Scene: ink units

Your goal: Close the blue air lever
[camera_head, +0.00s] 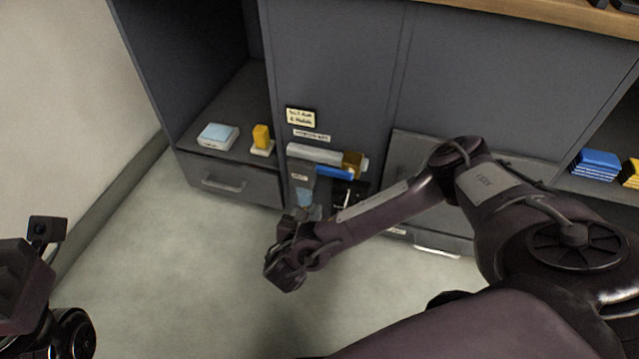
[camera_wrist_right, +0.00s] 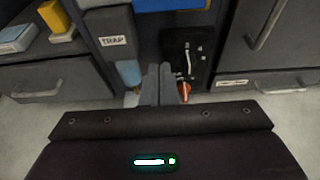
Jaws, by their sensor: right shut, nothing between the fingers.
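A blue bar (camera_head: 335,172), which may be the blue air lever, sits under a pale cylinder (camera_head: 314,153) on the cabinet front. A blue part also shows at the top edge of the right wrist view (camera_wrist_right: 172,5). My right gripper (camera_head: 315,212) is shut and empty, in front of and below the blue bar. In the right wrist view its fingers (camera_wrist_right: 158,70) point at the cabinet, between the grey part labelled TRAP (camera_wrist_right: 113,41) and a black panel (camera_wrist_right: 187,55). A red piece (camera_wrist_right: 185,90) shows beside the fingers. Whether the fingers touch anything cannot be told. My left arm shows at the left edge.
A drawer with a handle (camera_head: 222,182) is left of the unit. On the shelf above it lie a light blue box (camera_head: 218,135) and a yellow item (camera_head: 262,138). Blue and yellow stacks are at the right edge. The floor (camera_head: 190,260) in front is clear.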

